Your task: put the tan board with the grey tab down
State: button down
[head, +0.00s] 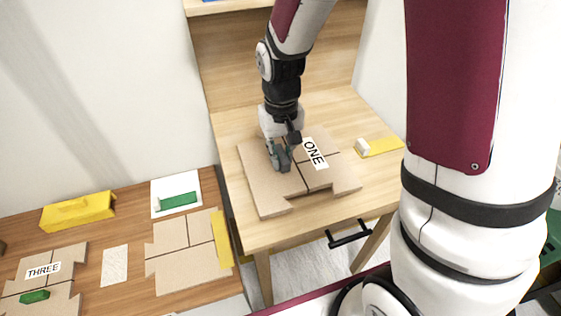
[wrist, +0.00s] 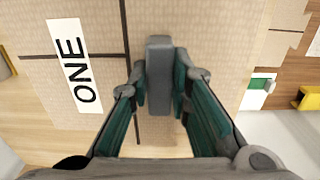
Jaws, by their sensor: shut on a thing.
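The tan board (head: 262,190) is marked ONE and has dark seam lines and stepped edges. It lies level over the light wood desk (head: 235,130); I cannot tell if it rests on the desk or is slightly above it. My gripper (head: 281,157) points down at the board, left of the ONE label. In the wrist view my gripper (wrist: 161,85) is shut on the upright grey tab (wrist: 159,60), with a green-faced finger on each side. The tan board (wrist: 215,40) fills much of that view. The gripper partly hides the tab in the head view.
A yellow piece with a white tab (head: 380,147) lies right of the board. A lower brown table (head: 130,220) at left holds a yellow block (head: 78,211), a white piece with a green tab (head: 177,192) and other tan boards. The desk front has a black handle (head: 349,235).

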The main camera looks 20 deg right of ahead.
jog(key=shift+w+f, duration=0.1)
jog(key=shift+w, duration=0.3)
jog(key=shift+f+b, duration=0.35)
jog(key=shift+f, duration=1.35)
jog(key=shift+f, duration=0.1)
jog(key=c, duration=1.5)
grip_release()
